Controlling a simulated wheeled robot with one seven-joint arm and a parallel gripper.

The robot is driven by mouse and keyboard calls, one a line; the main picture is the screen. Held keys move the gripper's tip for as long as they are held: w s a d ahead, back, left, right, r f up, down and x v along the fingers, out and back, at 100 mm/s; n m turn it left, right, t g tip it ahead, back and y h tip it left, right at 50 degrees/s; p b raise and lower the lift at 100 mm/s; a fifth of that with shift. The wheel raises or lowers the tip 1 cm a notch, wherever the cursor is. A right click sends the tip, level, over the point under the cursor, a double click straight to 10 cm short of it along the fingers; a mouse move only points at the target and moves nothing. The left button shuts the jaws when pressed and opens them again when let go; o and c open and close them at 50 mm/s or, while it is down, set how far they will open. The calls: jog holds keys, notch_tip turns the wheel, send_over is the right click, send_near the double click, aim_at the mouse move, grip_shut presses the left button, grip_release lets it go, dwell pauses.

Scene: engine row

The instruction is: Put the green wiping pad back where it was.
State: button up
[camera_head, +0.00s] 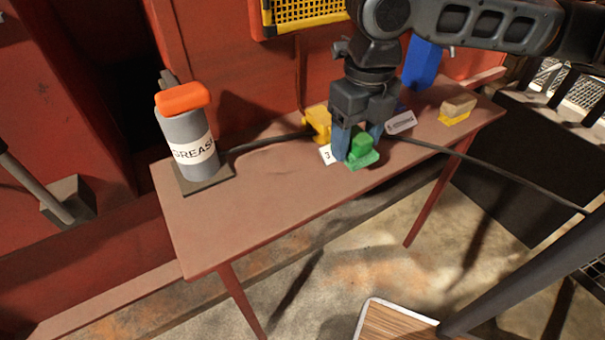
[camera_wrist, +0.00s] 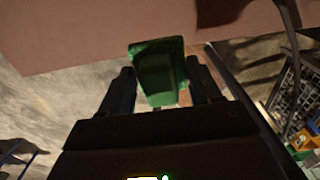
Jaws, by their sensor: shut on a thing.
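The green wiping pad (camera_head: 362,156) has a flat base with a raised grip block on top. My gripper (camera_head: 356,142) points down at the front edge of the red-brown table (camera_head: 270,205), with its blue fingers on either side of the pad's block. It is shut on the block. In the wrist view the pad (camera_wrist: 158,75) sits between the two fingers (camera_wrist: 160,95). I cannot tell whether the pad's base touches the tabletop.
A grey grease can (camera_head: 187,145) with an orange block (camera_head: 182,97) on top stands at the left. A yellow object (camera_head: 318,122), a white numbered card (camera_head: 327,154), a grey tag (camera_head: 401,123) and a tan-and-yellow block (camera_head: 457,110) lie nearby. A dark cable crosses the table. The front left tabletop is clear.

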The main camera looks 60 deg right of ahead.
send_over(306, 190)
notch_tip(306, 190, down, 5)
jog(key=shift+r, duration=0.1)
jog(key=shift+f, duration=2.15)
jog(key=o, duration=0.9)
jog(key=shift+o, duration=0.2)
notch_tip(306, 190, up, 12)
jog(key=p, duration=0.1)
